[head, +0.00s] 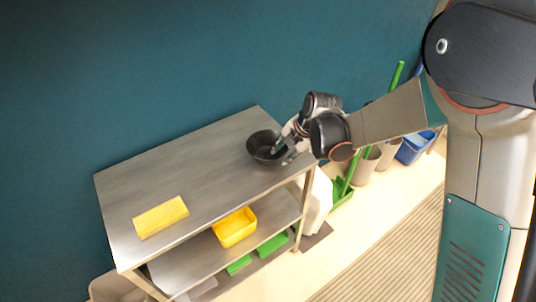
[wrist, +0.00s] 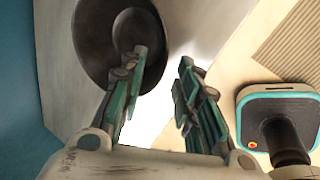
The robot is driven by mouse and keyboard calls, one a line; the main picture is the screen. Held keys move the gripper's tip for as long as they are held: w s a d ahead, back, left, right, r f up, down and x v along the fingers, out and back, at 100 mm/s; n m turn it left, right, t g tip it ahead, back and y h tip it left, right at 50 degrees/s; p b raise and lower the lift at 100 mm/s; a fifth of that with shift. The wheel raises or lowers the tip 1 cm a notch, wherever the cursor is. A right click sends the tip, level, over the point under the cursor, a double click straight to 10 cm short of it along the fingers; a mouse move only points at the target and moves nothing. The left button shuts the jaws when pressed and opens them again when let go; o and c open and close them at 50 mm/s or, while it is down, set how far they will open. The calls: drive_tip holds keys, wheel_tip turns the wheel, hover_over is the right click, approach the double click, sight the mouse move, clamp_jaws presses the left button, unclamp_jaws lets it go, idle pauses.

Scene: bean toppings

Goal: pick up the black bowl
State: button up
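The black bowl (head: 257,143) stands upright on the metal table's top, near its far right end. In the wrist view, the bowl (wrist: 94,38) fills the upper left, and its inside is visible. My gripper (head: 284,152) is at the bowl's right side. In the wrist view, my gripper (wrist: 164,62) is open, with a gap between its fingertips. The left finger overlaps the inside of the bowl and the right finger is outside the rim. I cannot tell whether either finger touches the bowl.
The metal table (head: 170,178) has a yellow cloth or sponge (head: 161,217) on its near left part. A yellow bin (head: 235,228) and green trays (head: 272,243) sit on lower shelves. A teal wall stands behind. Bins and a blue container (head: 412,150) stand on the floor at right.

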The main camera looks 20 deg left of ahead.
drive_tip(key=x, duration=0.2)
drive_tip(key=b+x, duration=0.2)
drive_tip(key=x, duration=0.1)
drive_tip(key=shift+w+f, duration=0.25)
drive_tip(key=shift+w, duration=0.1)
clamp_jaws()
